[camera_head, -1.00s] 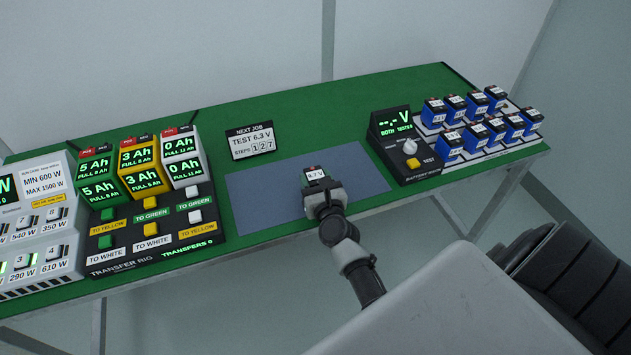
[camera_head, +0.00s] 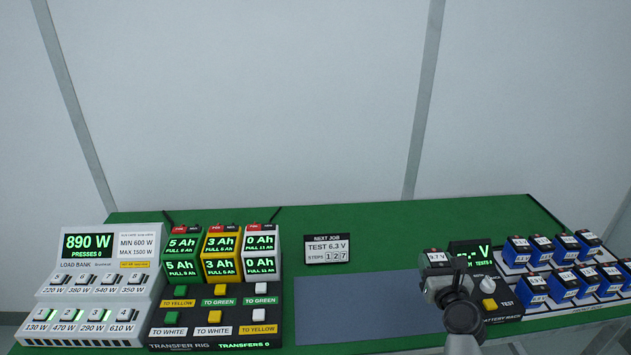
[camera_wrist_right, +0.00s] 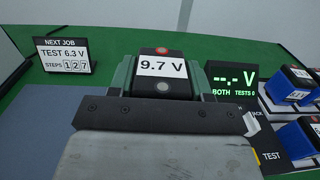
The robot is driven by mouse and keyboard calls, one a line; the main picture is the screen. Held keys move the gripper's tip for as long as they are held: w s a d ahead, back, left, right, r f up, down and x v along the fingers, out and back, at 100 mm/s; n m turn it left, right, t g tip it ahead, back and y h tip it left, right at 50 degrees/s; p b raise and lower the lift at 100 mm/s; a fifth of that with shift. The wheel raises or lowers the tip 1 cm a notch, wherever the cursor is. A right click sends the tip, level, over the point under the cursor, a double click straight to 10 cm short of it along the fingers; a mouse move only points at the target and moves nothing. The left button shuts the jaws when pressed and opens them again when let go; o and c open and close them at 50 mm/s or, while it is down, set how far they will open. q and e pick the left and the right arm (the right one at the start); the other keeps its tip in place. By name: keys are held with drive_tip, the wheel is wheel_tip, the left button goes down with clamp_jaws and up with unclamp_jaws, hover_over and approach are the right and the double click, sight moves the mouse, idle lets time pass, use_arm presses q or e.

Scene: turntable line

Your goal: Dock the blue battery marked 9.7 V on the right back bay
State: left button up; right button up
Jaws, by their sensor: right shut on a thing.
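My right gripper (camera_head: 440,275) is shut on a battery (camera_head: 436,257) labelled 9.7 V. The battery is upright in front of the left part of the black battery tester (camera_head: 503,305), partly covering it. In the right wrist view the battery (camera_wrist_right: 162,68) shows its white label and dark top with a red and a grey terminal; its blue sides are hidden. The tester display (camera_wrist_right: 232,78) reads "--.- V" and "BOTH". Any bays on the tester are hidden or cannot be made out. My left gripper is not in view.
A white rack (camera_head: 510,268) with several blue batteries stands right of the tester. A blue-grey mat (camera_head: 360,308) lies clear at the middle. A NEXT JOB sign (camera_head: 326,248) stands behind it. The transfer rig (camera_head: 215,335) and load bank (camera_head: 95,300) stand at left.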

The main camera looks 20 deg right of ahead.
drive_tip(key=s+a+r+n+y, duration=0.2)
drive_tip(key=s+a+n+y, duration=0.1)
drive_tip(key=a, duration=0.5)
drive_tip(key=s+a+r+n+g+y, duration=0.1)
drive_tip(key=s+a+r+n+y, duration=0.1)
drive_tip(key=a+y, duration=0.4)
drive_tip(key=s+a+r+n+y, duration=0.2)
drive_tip(key=s+a+n+y, duration=0.1)
drive_tip(key=a, duration=0.8)
drive_tip(key=s+y, duration=0.1)
drive_tip(key=s, duration=0.1)
drive_tip(key=shift+s+r+n+g, duration=0.25)
drive_tip(key=shift+s+n+g, duration=0.05)
drive_tip(key=shift+n, duration=0.1)
